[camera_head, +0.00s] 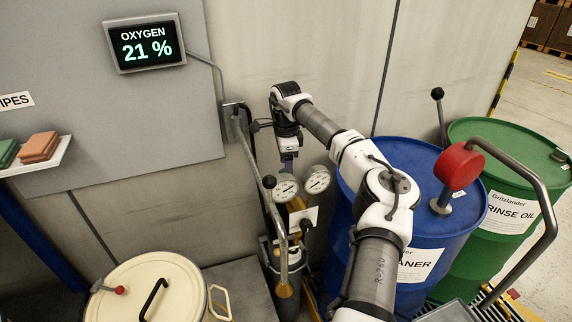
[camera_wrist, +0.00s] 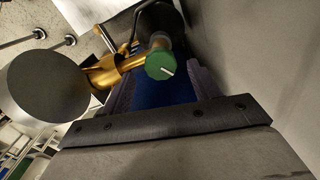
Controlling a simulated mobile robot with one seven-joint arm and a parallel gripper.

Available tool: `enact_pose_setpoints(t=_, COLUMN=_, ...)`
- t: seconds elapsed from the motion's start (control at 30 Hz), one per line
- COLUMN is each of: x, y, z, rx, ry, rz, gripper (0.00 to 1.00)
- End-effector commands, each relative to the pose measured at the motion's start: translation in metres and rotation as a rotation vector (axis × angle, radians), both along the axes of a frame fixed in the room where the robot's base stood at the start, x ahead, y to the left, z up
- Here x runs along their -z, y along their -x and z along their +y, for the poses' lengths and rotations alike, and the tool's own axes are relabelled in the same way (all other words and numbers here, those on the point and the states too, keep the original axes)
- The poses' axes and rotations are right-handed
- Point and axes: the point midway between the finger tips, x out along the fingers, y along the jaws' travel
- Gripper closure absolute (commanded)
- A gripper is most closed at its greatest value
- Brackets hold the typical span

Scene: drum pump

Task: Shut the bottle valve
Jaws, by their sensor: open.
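The bottle valve shows in the wrist view as a green handwheel (camera_wrist: 160,65) on a brass body (camera_wrist: 104,72). My gripper (camera_wrist: 155,82) is open there, its two purple-grey fingers at either side of the green wheel. I cannot tell whether they touch it. In the head view my gripper (camera_head: 289,160) points down just above the two pressure gauges (camera_head: 285,188) at the bottle's top. The green wheel is hidden in the head view. The dark gas bottle (camera_head: 287,300) stands upright below, partly covered by its trolley frame.
A blue drum (camera_head: 420,160) and a green drum (camera_head: 520,150) stand to the right, with a red-capped pump (camera_head: 459,166) on the blue one. A cream lidded drum (camera_head: 150,275) is at lower left. The wall is close behind. A display (camera_head: 146,43) reads oxygen 21 %.

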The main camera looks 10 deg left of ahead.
Motion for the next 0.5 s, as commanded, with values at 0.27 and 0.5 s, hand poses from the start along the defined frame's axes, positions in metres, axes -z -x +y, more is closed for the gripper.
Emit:
enact_pose_setpoints(t=0.27, x=0.023, y=0.000, z=0.000, rx=0.000, ry=0.000, rz=0.000, gripper=0.39)
enact_pose_setpoints(t=0.5, x=0.025, y=0.000, z=0.000, rx=0.000, ry=0.001, rz=0.000, gripper=0.39)
